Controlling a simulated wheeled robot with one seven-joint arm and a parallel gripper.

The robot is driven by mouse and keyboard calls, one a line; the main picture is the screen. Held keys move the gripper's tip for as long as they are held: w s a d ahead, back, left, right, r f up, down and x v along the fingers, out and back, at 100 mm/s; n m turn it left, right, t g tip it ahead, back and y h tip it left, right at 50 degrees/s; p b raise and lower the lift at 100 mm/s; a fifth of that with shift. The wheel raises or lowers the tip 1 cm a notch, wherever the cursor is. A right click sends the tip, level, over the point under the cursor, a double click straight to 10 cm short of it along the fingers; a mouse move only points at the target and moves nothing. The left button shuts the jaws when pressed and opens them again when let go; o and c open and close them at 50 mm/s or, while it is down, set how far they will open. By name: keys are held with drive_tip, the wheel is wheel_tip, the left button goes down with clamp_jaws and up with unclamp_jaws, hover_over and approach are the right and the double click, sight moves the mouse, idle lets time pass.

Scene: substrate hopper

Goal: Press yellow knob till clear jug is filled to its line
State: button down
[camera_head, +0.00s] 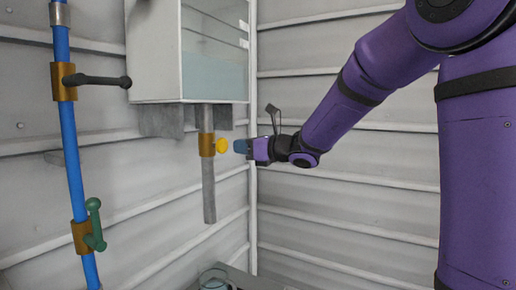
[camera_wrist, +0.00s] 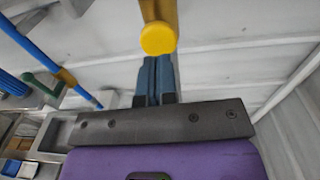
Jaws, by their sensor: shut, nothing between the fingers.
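The yellow knob (camera_head: 222,145) sticks out from a brass collar (camera_head: 207,145) on the grey outlet pipe (camera_head: 209,190) under the hopper. My gripper (camera_head: 240,146) is level with the knob, just to its right, with its blue fingertips pointing at it and a small gap showing. In the wrist view the knob (camera_wrist: 158,38) stands just beyond the tips of my shut, empty fingers (camera_wrist: 156,62). The clear jug (camera_head: 214,279) is at the bottom edge of the head view, below the pipe. Only its top shows, and its fill level and line cannot be seen.
The white hopper (camera_head: 155,50) with a clear front window hangs on the wall above. At left a blue pipe (camera_head: 72,150) carries a black-handled valve (camera_head: 100,80) and a green-handled valve (camera_head: 95,225). Ribbed white walls meet behind my gripper.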

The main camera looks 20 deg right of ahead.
sight(225, 145)
drive_tip(key=shift+x, duration=1.6)
